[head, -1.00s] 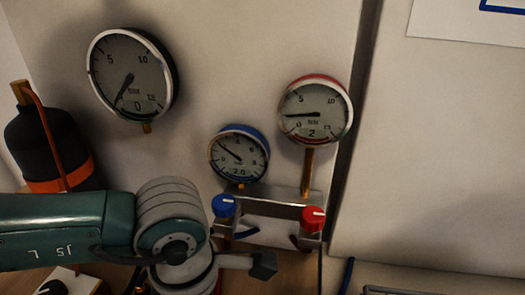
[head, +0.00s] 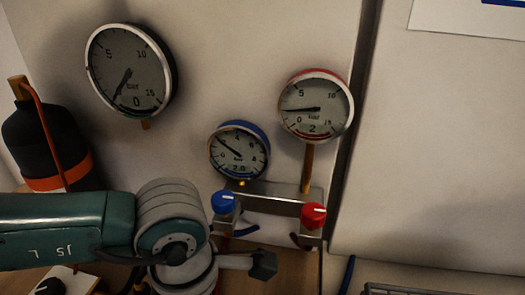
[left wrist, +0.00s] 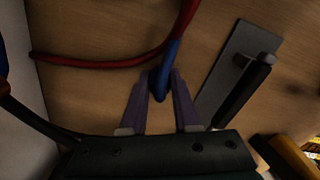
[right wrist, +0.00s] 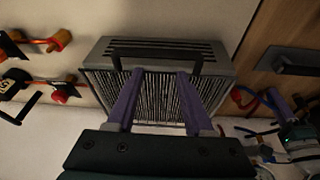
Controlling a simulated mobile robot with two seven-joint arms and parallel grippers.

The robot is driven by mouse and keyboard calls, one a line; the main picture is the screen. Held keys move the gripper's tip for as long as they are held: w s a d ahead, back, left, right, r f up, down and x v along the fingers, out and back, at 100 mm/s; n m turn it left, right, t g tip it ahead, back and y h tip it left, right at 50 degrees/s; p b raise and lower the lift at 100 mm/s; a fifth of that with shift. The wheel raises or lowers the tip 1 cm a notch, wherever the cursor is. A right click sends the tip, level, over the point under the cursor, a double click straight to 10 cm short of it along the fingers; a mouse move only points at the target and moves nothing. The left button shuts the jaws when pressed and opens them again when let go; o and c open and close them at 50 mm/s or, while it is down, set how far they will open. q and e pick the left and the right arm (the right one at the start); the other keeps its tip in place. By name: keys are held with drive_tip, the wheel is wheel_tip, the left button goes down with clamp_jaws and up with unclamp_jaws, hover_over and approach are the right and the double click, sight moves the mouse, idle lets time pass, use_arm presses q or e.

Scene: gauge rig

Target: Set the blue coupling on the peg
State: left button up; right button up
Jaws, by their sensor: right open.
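In the left wrist view a blue piece (left wrist: 164,84), which looks like the blue coupling, lies between the purple fingertips of my left gripper (left wrist: 163,76). A red hose (left wrist: 184,28) runs up from it. I cannot tell whether both fingers touch it. A grey plate (left wrist: 233,65) with a black bar across it lies to the right; I cannot make out a peg for certain. In the head view my left arm covers part of the bench, and its fingers are not clear. My right gripper (right wrist: 162,75) is open and empty above a ribbed grey box (right wrist: 215,95).
In the head view, gauges hang on the wall above a manifold with a blue knob (head: 223,202) and a red knob (head: 313,215). A black bottle (head: 42,145) with an orange band stands at the left. Hoses and fittings lie around the box in the right wrist view.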

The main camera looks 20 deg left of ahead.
use_arm(q)
drive_tip(key=o, duration=0.8)
drive_tip(key=shift+r, duration=0.1)
wheel_tip(320, 180, up, 10)
drive_tip(key=shift+f+p, duration=0.1)
drive_tip(key=shift+p, duration=0.5)
drive_tip(key=shift+d, duration=0.1)
